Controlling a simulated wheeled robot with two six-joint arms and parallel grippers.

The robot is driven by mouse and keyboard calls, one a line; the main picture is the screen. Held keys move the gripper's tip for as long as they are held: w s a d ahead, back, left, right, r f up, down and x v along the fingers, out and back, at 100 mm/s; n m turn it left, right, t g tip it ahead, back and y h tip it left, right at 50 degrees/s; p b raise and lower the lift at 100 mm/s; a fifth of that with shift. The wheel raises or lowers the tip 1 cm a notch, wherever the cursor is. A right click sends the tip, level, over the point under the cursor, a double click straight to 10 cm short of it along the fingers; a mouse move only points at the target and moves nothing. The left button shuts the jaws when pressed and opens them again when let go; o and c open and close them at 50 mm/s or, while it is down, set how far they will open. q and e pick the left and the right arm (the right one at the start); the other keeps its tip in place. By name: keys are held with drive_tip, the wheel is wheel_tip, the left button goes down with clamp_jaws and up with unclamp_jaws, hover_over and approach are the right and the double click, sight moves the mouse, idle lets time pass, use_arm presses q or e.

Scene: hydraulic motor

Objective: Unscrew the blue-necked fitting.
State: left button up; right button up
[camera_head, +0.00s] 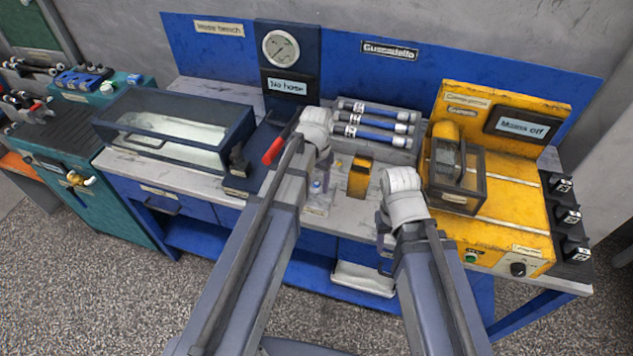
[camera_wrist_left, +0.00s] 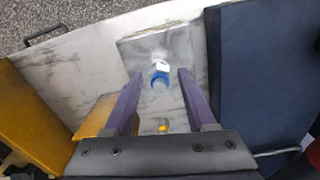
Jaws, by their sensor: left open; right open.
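The blue-necked fitting (camera_wrist_left: 159,79) has a blue collar and a white top. It stands on a grey marbled plate (camera_wrist_left: 188,50) in the left wrist view. It shows small in the head view (camera_head: 316,186), just right of my left arm. My left gripper (camera_wrist_left: 160,72) is open, with its two purple fingers one on each side of the fitting and gaps between. Its fingers are hidden behind my arm in the head view. My right gripper (camera_head: 385,240) is mostly hidden by its wrist, over the bench's front edge; it is open and nothing shows in it.
A small yellow block (camera_head: 359,178) stands right of the plate. Behind it is a rack with blue tubes (camera_head: 378,136). A yellow machine (camera_head: 510,215) is at the right, a clear-lidded box (camera_head: 175,125) at the left. A red handle (camera_head: 275,150) is beside my left arm.

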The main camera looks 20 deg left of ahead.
use_arm(q)
drive_tip(key=m, duration=0.4)
drive_tip(key=shift+m, duration=1.5)
drive_tip(key=shift+m, duration=0.3)
drive_tip(key=m, duration=0.8)
drive_tip(key=shift+m, duration=0.3)
clamp_jaws()
